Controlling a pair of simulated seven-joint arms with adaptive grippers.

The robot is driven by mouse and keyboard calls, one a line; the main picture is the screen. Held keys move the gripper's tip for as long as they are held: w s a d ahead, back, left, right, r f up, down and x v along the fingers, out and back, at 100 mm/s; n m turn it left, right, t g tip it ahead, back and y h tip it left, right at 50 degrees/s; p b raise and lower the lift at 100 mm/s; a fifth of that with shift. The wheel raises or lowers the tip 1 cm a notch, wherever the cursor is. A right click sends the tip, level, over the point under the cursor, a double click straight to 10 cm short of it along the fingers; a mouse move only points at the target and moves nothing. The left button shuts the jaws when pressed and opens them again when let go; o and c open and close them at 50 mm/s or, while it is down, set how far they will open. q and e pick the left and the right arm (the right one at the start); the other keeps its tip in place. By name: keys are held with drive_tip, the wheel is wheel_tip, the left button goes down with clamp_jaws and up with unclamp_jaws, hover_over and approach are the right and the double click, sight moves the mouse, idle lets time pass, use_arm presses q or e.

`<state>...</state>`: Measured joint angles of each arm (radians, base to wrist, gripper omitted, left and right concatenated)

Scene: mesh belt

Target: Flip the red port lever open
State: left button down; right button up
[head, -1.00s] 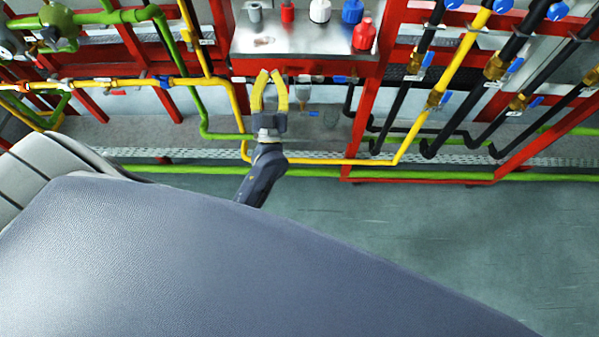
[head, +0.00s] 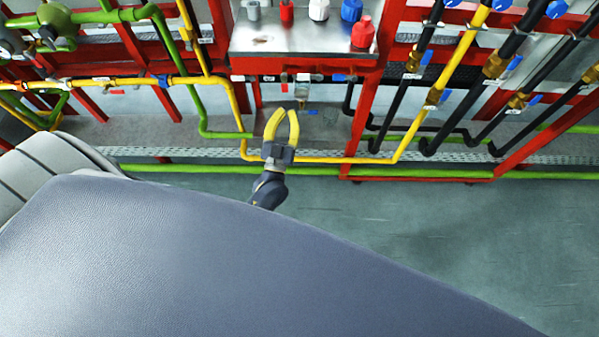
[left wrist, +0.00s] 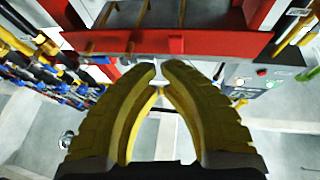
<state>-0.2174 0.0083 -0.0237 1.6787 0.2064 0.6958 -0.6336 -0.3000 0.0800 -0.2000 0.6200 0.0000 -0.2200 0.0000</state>
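A small red handle (head: 268,78) shows under the front edge of the steel-topped table in the head view; it is too small to tell whether it is the red port lever or how it is turned. My left gripper (head: 285,109) has yellow fingers with a narrow gap between the tips and nothing held. It is below and in front of the table edge, apart from the handle. The fingers also show in the left wrist view (left wrist: 160,68). My right gripper is out of view.
Red, white and blue capped containers, including a red bottle (head: 363,32), stand on the steel-topped table (head: 300,42). A yellow pipe (head: 325,160) runs low near my left gripper. Black pipes with blue handles stand at the right. The floor (head: 430,230) in front is clear.

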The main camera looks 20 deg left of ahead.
use_arm(q)
drive_tip(key=s+d+f+m+g+h, duration=0.1)
drive_tip(key=d+f+g, duration=0.1)
drive_tip(key=f, duration=0.7)
drive_tip(key=s+d+f+m+g+h, duration=0.1)
drive_tip(key=f+g+h, duration=0.1)
drive_tip(key=f, duration=0.7)
drive_tip(key=s+d+f+m+g+h, duration=0.1)
drive_tip(key=d+f+g+h, duration=0.1)
drive_tip(key=f, duration=0.7)
drive_tip(key=shift+s+d+g, duration=0.25)
drive_tip(key=shift+d+g, duration=0.1)
drive_tip(key=shift+g, duration=0.25)
drive_tip(key=s+f+m+g, duration=0.1)
drive_tip(key=s+f+g, duration=0.7)
drive_tip(key=s+f, duration=1.2)
drive_tip(key=s+a+f+g, duration=0.1)
drive_tip(key=s+f+g, duration=0.1)
drive_tip(key=s, duration=0.6)
drive_tip(key=s+a+f+m+g, duration=0.1)
drive_tip(key=s+f+g, duration=0.1)
drive_tip(key=s+f, duration=0.3)
drive_tip(key=s+a+f+g, duration=0.1)
drive_tip(key=s+f, duration=0.3)
drive_tip(key=s, duration=0.7)
drive_tip(key=shift+a+f+m+g, duration=0.15)
drive_tip(key=shift+a+m+g, duration=0.25)
